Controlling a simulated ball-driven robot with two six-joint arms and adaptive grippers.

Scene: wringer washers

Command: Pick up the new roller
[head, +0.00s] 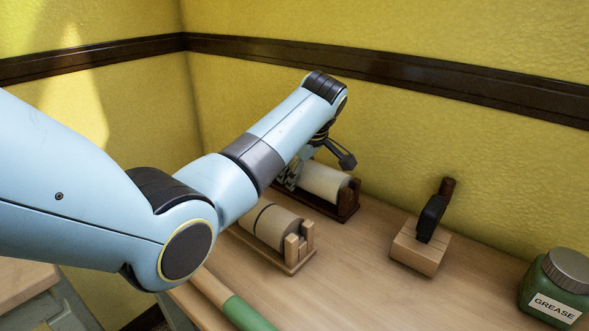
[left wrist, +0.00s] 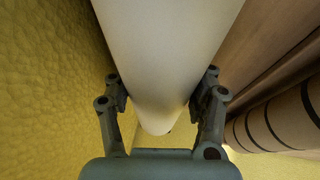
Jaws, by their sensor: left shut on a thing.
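The new roller, plain and off-white (head: 327,184), lies lengthwise at the dark wooden cradle (head: 348,208) near the yellow wall. My left gripper (head: 318,170) reaches down over it from above and is shut on it. In the left wrist view the smooth pale roller (left wrist: 165,45) runs between the two fingers of the gripper (left wrist: 162,92), one finger on each side. My arm hides the roller's left end in the head view. I cannot tell whether it is clear of the cradle. My right gripper is not in view.
A beige roller with dark bands (head: 272,222) lies in a light wooden cradle (head: 291,262), close in front. A wooden block with a dark tool (head: 420,250) and a green grease jar (head: 554,285) stand to the right. A green-ended rod (head: 243,314) lies at the front.

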